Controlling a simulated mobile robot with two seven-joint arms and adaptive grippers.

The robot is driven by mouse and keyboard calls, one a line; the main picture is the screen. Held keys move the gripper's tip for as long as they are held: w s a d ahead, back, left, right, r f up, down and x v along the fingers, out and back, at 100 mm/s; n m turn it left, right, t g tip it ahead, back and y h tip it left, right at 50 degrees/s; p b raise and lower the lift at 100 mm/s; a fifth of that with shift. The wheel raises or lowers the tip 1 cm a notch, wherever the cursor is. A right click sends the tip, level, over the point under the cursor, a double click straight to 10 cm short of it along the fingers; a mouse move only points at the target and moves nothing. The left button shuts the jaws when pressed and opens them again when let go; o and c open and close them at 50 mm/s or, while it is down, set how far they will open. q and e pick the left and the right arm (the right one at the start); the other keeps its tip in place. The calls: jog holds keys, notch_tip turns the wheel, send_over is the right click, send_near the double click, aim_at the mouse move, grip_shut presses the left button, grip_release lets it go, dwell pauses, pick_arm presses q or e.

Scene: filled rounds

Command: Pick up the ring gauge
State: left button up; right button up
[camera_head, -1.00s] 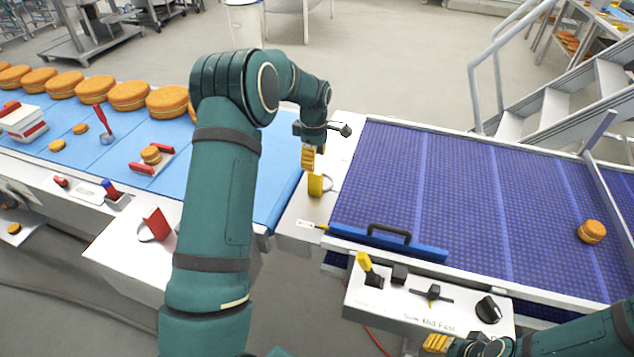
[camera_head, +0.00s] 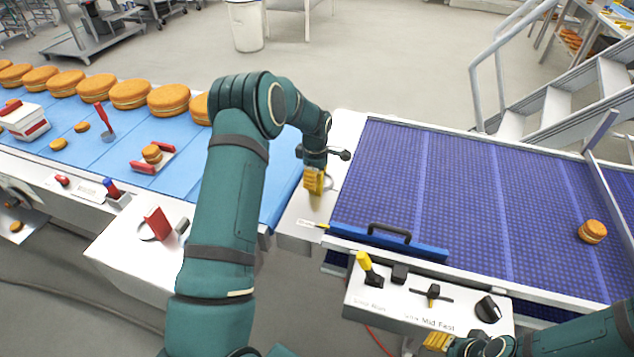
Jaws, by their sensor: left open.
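A ring gauge with a yellow upright tab (camera_head: 315,191) and a thin metal ring (camera_head: 330,184) stands on the white strip between the two belts. My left gripper (camera_head: 315,181) points down right over the tab. Its yellow fingers are open and hide most of the tab; whether they touch it I cannot tell. A similar ring with a red tab (camera_head: 157,223) stands on the white side table at lower left. My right gripper (camera_head: 438,342) is at the bottom edge, below the control box, and its opening cannot be made out.
A blue belt (camera_head: 215,165) at left carries several filled rounds. The purple belt (camera_head: 460,190) at right holds one round (camera_head: 592,231). A blue bar with a black handle (camera_head: 388,238) lies along its front edge. The control box (camera_head: 400,303) with a yellow-topped lever is in front.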

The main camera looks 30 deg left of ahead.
pick_arm(q)
grip_shut()
jog(key=shift+r, duration=0.1)
